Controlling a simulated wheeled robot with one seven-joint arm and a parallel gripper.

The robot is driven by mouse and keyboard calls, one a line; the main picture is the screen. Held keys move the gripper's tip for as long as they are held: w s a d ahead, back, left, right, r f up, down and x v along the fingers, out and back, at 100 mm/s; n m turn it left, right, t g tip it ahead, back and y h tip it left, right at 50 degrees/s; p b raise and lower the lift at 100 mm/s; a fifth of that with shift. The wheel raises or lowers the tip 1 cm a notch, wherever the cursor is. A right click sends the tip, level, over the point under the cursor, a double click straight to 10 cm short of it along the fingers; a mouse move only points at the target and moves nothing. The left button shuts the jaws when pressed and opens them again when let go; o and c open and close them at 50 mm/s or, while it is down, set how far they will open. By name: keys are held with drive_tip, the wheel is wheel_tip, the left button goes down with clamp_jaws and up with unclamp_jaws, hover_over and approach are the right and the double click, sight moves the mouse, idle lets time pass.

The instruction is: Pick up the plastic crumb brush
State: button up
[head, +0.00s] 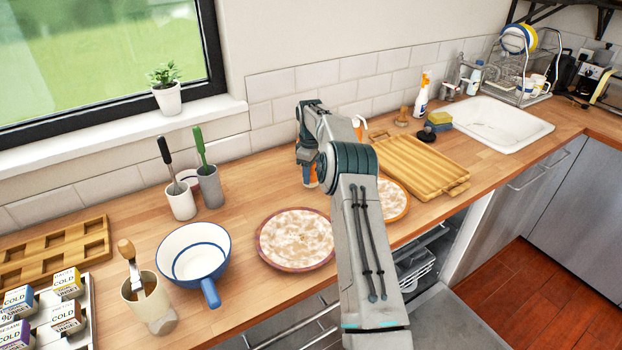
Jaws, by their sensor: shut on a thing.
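My gripper (308,156) points down over the counter behind the two plates, near the tiled wall. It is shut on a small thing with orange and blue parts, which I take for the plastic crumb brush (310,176). Only a little of the brush shows below the gripper; my arm hides the rest. I cannot tell whether it touches the counter.
A plate (297,238) lies in front of my gripper, and another plate (393,199) is partly behind my arm. A wooden tray (420,165) is to the right. Two cups (180,203) (210,188) with handled tools and a blue-rimmed pan (193,253) stand left.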

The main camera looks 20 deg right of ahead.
drive_tip(key=shift+d+r, duration=0.1)
drive_tip(key=shift+r, duration=0.8)
drive_tip(key=s+d+r+b, duration=0.4)
drive_tip(key=s+d+r, duration=0.2)
drive_tip(key=s, duration=0.3)
drive_tip(key=shift+d+r, duration=0.35)
drive_tip(key=shift+d, duration=0.35)
drive_tip(key=shift+o, duration=0.5)
